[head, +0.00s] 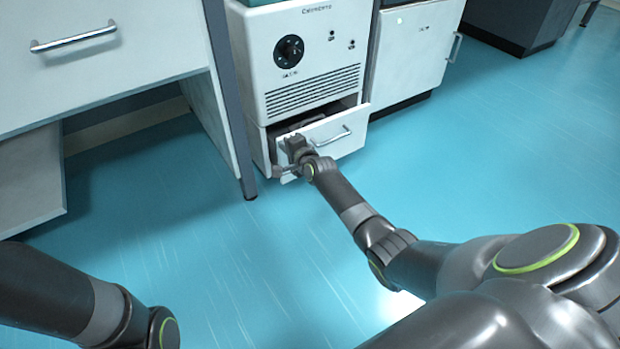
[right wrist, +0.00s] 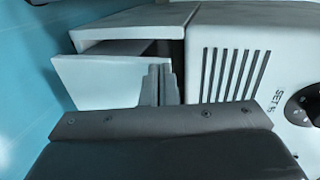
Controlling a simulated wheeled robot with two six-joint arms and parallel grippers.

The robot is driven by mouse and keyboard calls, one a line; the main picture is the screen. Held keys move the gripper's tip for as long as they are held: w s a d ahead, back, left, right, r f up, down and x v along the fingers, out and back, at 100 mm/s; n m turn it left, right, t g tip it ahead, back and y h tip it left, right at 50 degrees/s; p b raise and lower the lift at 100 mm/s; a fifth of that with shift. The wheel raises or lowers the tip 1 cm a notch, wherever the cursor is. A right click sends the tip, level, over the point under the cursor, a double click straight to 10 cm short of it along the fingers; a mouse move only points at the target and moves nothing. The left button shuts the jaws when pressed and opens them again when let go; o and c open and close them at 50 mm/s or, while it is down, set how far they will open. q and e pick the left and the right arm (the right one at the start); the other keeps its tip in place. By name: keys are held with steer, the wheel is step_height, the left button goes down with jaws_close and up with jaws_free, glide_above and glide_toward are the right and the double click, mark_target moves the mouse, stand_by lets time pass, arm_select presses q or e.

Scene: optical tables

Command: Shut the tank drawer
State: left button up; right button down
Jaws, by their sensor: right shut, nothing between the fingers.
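The tank drawer (head: 343,133) is at the bottom of a white unit with a dial and vent slots. It stands partly open, with a dark gap above its front panel and a bar handle on that panel. My right gripper (head: 294,142) is shut and empty at the left part of the drawer front. In the right wrist view the shut fingers (right wrist: 160,75) overlap the edge of the drawer panel (right wrist: 105,80). I cannot tell whether they touch it. The gripper hides part of the drawer front. My left gripper is outside the view.
The white unit (head: 310,50) stands between a grey table leg (head: 232,110) on its left and a white cabinet (head: 415,50) on its right. A bench drawer with a handle (head: 75,38) is at the upper left. The blue floor (head: 480,170) in front is clear.

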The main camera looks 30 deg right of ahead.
steer(key=shift+w+a+b, duration=0.1)
steer(key=shift+w+b, duration=0.7)
steer(key=shift+w, duration=0.95)
